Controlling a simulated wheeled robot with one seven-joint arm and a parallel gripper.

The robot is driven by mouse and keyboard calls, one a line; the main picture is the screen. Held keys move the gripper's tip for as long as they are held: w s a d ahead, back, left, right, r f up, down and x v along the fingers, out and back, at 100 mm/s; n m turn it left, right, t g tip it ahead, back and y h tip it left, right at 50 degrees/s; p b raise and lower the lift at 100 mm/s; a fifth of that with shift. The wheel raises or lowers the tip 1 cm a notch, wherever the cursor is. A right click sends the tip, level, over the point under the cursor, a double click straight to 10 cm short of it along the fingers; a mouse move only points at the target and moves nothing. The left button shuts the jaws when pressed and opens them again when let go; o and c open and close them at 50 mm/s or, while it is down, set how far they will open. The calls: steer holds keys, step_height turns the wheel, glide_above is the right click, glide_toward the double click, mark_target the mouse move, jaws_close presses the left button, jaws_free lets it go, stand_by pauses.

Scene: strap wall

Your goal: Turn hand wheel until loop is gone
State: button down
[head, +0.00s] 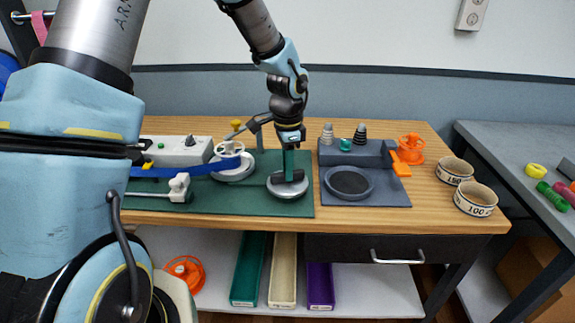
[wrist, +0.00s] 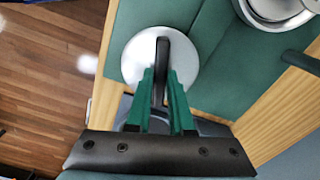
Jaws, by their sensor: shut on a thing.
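The hand wheel (head: 276,189) is a silver disc with a dark raised grip bar, lying flat on the green board (head: 244,204). It also shows in the wrist view (wrist: 137,58), with the dark bar (wrist: 162,58) across it. My gripper (head: 290,176) points down over the wheel, its green fingers (wrist: 162,82) on either side of the bar and shut on it. The blue strap (head: 193,170) runs from the left to a white and silver spool (head: 233,166) left of the wheel. It dips a little before the spool. Its left part is hidden behind my arm.
A grey box with a knob (head: 180,150) and a white clamp (head: 180,187) stand left on the board. A dark blue-grey station (head: 386,188) with a round recess is to the right. Two tape rings (head: 474,199) and an orange spool (head: 410,149) sit further right.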

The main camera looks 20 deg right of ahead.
steer(key=shift+r+m, duration=0.1)
steer(key=shift+m, duration=0.5)
steer(key=shift+p, duration=0.3)
steer(key=c, duration=0.8)
jaws_free()
step_height(320, 180, up, 11)
steer(key=b, duration=0.2)
